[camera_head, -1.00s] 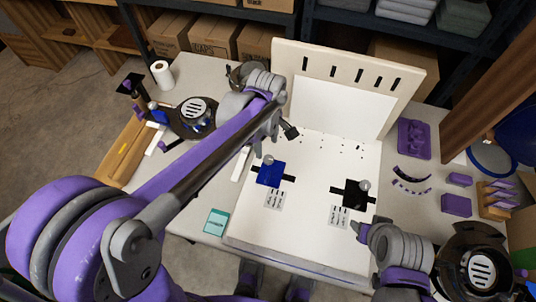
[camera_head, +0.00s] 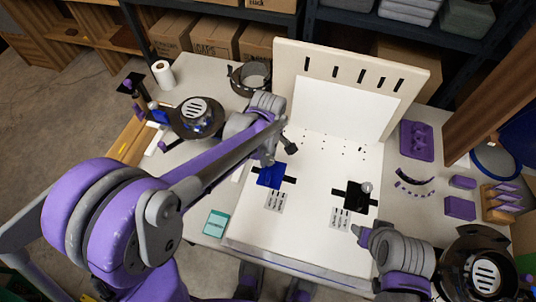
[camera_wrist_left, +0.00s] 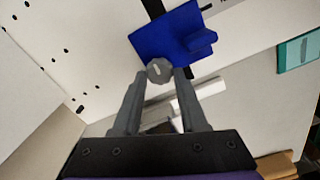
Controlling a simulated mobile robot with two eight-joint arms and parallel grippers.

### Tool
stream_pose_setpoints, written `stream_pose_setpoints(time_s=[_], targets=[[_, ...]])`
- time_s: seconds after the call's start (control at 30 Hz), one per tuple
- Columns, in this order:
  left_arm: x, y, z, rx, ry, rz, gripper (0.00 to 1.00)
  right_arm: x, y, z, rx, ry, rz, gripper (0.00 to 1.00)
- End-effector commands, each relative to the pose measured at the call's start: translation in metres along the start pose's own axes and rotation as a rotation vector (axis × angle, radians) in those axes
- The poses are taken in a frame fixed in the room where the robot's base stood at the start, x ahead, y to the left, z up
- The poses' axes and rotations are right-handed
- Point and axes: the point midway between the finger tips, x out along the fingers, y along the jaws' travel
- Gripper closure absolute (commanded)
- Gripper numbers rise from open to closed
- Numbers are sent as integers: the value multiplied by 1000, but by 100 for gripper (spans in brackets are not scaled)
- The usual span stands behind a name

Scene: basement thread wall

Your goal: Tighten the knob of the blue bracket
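The blue bracket (camera_head: 271,177) sits on the white board, left of the middle. In the left wrist view the blue bracket (camera_wrist_left: 172,38) is just beyond my left fingertips, and its grey round knob (camera_wrist_left: 159,70) shows between them. My left gripper (camera_wrist_left: 160,76) is open, with one finger on each side of the knob. Whether the fingers touch it I cannot tell. In the head view my left arm hides most of the knob. My right gripper (camera_head: 358,233) is low at the right, apart from the blue bracket, and its finger gap is not clear.
A black bracket (camera_head: 355,197) with a grey knob stands on the board to the right. The slotted upright panel (camera_head: 352,62) rises behind. A teal box (camera_head: 216,223) lies at the left. Purple parts (camera_head: 416,140) lie at the right.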

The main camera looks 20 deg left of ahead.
Motion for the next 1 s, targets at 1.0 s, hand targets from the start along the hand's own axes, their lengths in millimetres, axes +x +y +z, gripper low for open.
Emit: stream_pose_setpoints(time_s=[1.0], targets=[[0,2,0,393,0,0,100,1,0,1,0,-1,0,45]])
